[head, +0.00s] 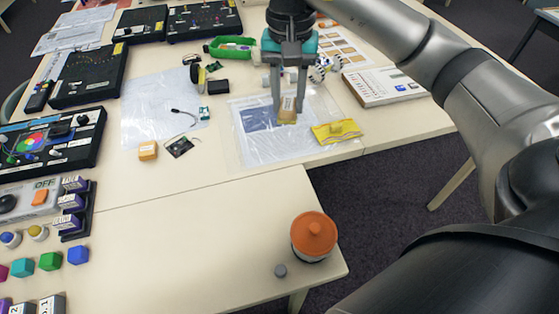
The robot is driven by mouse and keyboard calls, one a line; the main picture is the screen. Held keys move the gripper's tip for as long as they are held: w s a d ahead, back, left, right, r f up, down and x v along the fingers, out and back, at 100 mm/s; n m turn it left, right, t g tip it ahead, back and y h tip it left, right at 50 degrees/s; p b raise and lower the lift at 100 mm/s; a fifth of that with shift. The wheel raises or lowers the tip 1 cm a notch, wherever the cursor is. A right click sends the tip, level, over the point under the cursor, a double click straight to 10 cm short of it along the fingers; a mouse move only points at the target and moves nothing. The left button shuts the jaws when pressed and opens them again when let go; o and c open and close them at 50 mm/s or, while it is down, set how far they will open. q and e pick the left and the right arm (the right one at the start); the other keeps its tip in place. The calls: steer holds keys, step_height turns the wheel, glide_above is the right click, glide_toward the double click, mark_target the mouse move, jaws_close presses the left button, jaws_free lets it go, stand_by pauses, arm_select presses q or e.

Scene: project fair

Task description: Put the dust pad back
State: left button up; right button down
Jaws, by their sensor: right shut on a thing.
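My right gripper (288,108) comes down from the top of the head view. It is shut on a small tan block with a yellowish base, likely the dust pad (287,117). The gripper holds the pad over a clear plastic sheet or bag (280,152) with a dark blue patch. I cannot tell whether the pad touches the sheet. A yellow packet or cloth (333,132) with a small lump on it lies just right of the pad. My left gripper is not in view.
A white-labelled box or board (384,87) lies to the right. Black panels (90,76) and coloured blocks fill the left. The near table's middle is clear.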

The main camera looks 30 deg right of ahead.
steer(key=f, duration=1.4)
steer(key=shift+s+b, duration=0.25)
steer(key=shift+b, duration=0.05)
steer(key=shift+w+f, duration=0.1)
steer(key=shift+f, duration=2.45)
steer(key=shift+f+b, duration=0.1)
steer(key=shift+b, duration=0.2)
steer(key=c, duration=0.5)
jaws_free()
steer(key=shift+c, duration=0.2)
step_height(320, 180, up, 12)
